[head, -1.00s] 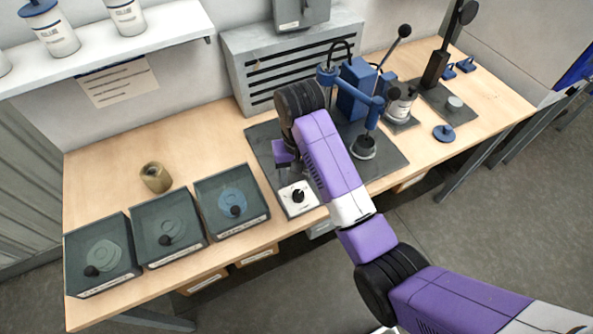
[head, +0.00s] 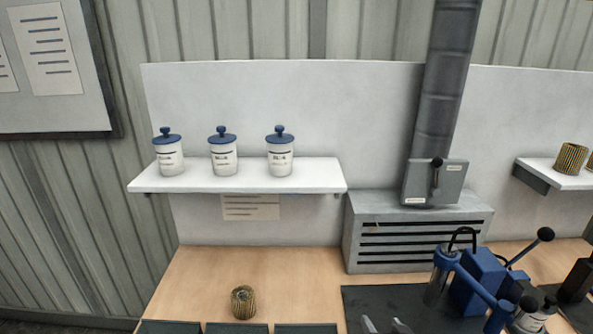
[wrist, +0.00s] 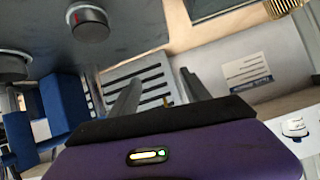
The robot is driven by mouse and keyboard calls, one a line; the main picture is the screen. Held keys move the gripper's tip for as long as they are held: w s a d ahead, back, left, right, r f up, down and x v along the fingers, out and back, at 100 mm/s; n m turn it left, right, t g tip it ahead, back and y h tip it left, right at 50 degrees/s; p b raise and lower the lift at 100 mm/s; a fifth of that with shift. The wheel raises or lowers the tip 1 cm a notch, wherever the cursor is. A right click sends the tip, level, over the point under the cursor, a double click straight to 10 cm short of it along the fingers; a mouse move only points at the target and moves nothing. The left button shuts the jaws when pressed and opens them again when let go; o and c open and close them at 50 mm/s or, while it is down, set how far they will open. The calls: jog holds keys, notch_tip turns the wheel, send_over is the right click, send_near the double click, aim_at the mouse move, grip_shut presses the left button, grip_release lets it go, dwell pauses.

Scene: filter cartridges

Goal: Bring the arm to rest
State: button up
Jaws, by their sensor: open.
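My gripper (head: 386,325) shows only as two grey fingertips at the bottom edge of the head view, in front of the dark mat (head: 365,298). In the wrist view my gripper (wrist: 160,92) has its two fingers apart, with nothing between them but the background. The grey slatted box (wrist: 150,72) shows behind the fingers. The rest of my arm is outside the head view. No object is held.
A blue press (head: 478,280) with a black-knobbed lever stands right of my fingertips. A ribbed tan cartridge (head: 243,302) stands on the bench (head: 200,275) behind dark trays (head: 305,328). White jars (head: 281,158) stand on the shelf (head: 315,178). The bench between cartridge and slatted box is clear.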

jog(key=s+r+n+t+b, duration=0.1)
jog(key=s+b, duration=0.4)
jog(key=s, duration=3.6)
jog(key=shift+s+d+r+t+b, duration=0.2)
jog(key=shift+s+d+t+b, duration=0.2)
jog(key=shift+t, duration=0.5)
